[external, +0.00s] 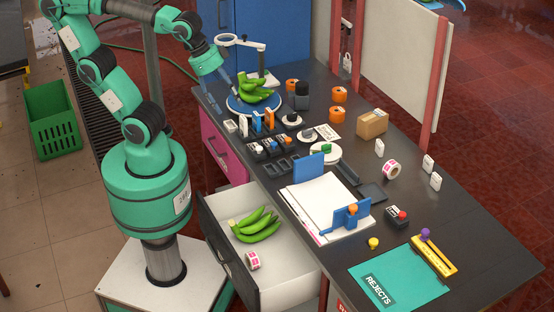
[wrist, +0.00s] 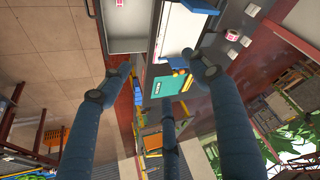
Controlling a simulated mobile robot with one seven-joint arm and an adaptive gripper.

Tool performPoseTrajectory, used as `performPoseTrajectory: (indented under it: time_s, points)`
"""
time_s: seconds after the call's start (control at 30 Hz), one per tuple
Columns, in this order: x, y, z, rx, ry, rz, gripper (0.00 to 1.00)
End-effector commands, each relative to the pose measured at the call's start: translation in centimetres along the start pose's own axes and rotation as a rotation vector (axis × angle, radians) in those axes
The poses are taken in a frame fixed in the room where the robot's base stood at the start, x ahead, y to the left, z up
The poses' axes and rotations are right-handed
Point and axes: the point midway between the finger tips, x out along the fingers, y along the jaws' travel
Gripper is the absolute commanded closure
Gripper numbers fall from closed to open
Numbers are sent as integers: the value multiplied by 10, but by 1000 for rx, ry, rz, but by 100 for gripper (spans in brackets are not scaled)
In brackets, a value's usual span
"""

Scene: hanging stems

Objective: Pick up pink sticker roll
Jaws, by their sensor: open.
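Two pink-and-white sticker rolls are in view. One roll (external: 253,260) lies in the open drawer (external: 284,262), near its front; it also shows at the top edge of the wrist view (wrist: 119,3). The other roll (external: 392,168) stands on the dark table, right of the white papers; a pink-marked roll shows in the wrist view (wrist: 232,35). My gripper (external: 228,82) is at the table's back left, beside the green bananas and far from both rolls. Its blue fingers are spread and empty in the wrist view (wrist: 165,80).
Green bananas (external: 257,229) lie in the drawer beside the roll. More bananas (external: 256,90) sit on a blue round plate near my gripper, with a ring-topped stand (external: 262,60) behind. A cardboard box (external: 372,124), white blocks and blue holders crowd the table. A teal REJECTS mat (external: 405,272) lies front right.

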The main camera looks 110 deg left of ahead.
Motion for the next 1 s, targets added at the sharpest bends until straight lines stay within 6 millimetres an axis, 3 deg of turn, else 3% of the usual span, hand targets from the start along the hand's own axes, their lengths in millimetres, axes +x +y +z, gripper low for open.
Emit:
performPoseTrajectory:
  time_s: [0.53,1.0]
  points:
    - [47,-32,-113,-167,-34,-80,39]
    - [116,-68,-199,-306,-54,-147,39]
